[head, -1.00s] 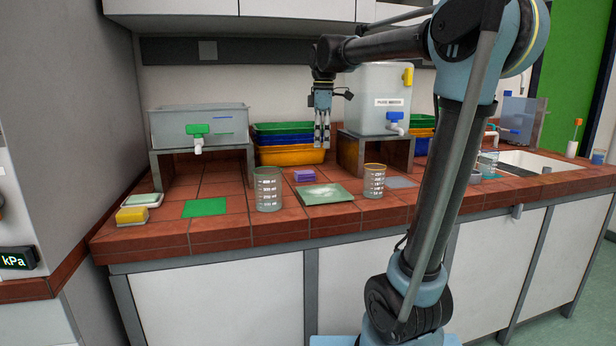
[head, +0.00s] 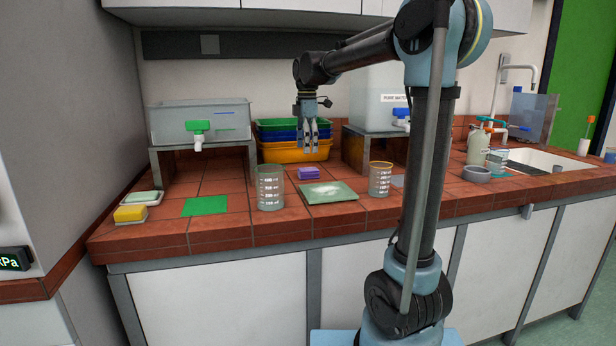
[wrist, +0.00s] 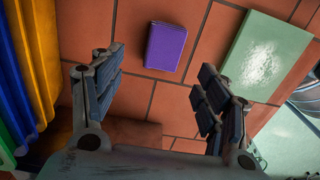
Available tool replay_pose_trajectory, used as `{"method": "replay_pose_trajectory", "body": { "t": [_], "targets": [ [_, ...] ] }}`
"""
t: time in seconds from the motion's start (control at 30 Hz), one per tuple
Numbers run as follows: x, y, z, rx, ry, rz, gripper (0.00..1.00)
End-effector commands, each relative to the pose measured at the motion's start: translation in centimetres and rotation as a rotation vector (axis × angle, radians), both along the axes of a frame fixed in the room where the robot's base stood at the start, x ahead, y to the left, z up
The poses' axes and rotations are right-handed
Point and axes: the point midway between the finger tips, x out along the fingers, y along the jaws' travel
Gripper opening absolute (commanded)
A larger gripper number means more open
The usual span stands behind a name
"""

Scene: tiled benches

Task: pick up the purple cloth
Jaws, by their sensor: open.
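The purple cloth (head: 308,173) is a small folded block lying on the red tiled bench, behind the pale green plate. In the wrist view the purple cloth (wrist: 166,47) lies flat on the tiles, beyond and between the fingertips. My gripper (head: 310,150) points down above the bench, just behind and above the cloth, with clear space between them. In the wrist view my gripper (wrist: 158,75) has its two fingers spread wide with nothing between them.
A pale green plate (head: 345,196) lies in front of the cloth, between two glass beakers (head: 271,188) (head: 380,179). Stacked yellow, blue and green trays (head: 285,155) stand behind. A green mat (head: 205,206) and a yellow sponge (head: 130,214) lie left.

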Motion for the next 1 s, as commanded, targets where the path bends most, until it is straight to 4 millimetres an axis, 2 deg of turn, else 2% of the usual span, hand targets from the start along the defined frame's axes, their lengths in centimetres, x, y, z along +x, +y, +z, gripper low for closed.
{"method": "replay_pose_trajectory", "body": {
  "t": [0.13,0.47,0.73,1.0],
  "targets": [
    [0.0,-0.1,-2.3,0.0,0.0,-0.001,0.68],
    [-0.1,-0.2,-4.5,0.0,0.0,-0.002,0.68],
    [-0.4,-0.5,-8.0,0.0,0.0,-0.002,0.68],
    [-0.4,-0.5,-9.0,0.0,0.0,-0.001,0.68]
  ]
}}
